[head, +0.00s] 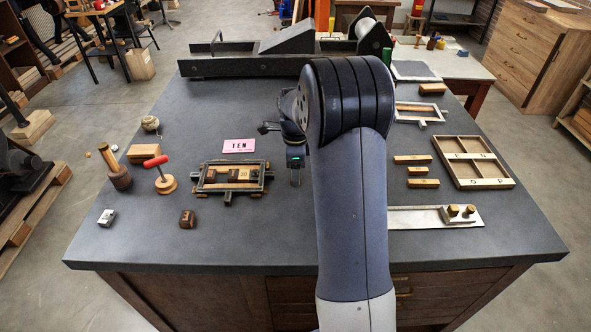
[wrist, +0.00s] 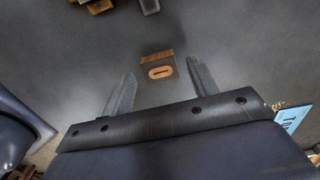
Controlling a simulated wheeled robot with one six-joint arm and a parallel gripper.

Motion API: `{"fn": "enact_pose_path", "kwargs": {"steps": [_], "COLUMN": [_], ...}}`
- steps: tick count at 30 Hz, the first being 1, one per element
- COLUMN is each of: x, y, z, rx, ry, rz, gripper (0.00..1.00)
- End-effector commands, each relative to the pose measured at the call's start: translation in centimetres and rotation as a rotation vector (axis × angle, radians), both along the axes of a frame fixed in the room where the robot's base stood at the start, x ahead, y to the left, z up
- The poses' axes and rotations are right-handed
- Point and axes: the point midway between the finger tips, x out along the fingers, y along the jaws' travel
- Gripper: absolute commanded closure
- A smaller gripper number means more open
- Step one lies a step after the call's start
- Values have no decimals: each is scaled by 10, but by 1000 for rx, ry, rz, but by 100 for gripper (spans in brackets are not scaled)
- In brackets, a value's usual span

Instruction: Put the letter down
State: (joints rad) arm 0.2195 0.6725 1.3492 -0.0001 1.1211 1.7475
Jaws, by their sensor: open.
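A dark wooden letter block with a pale O-shaped mark (wrist: 160,70) shows in the wrist view, between and slightly beyond the fingertips. My gripper (wrist: 160,75) is open, with a finger on either side and a gap beside the block. The wrist view does not clearly show whether the block rests on the table. In the head view my arm hides most of the gripper (head: 296,177). A small brown block (head: 187,218) stands at the front left; I cannot tell whether it is the same block. A wooden frame (head: 266,182) behind it holds several dark pieces.
A pink TEN card (head: 239,146) lies behind the frame. A red-handled tool (head: 165,181), wooden mallet (head: 121,178) and metal block (head: 106,217) stand left. A divided tray (head: 447,166), wooden bars (head: 423,183) and metal plate (head: 405,217) lie right. The front middle table is clear.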

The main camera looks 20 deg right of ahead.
Motion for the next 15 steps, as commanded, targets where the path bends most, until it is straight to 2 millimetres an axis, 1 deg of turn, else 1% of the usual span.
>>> {"fn": "enact_pose_path", "kwargs": {"steps": [5, 12, 15], "x": [1, 1, 1], "y": [0, 0, 0], "z": [32, 84, 100], "rx": [-2, -1, -1], "ry": [-8, -6, -5], "rz": [0, 0, 0], "gripper": [43, 43, 43]}}
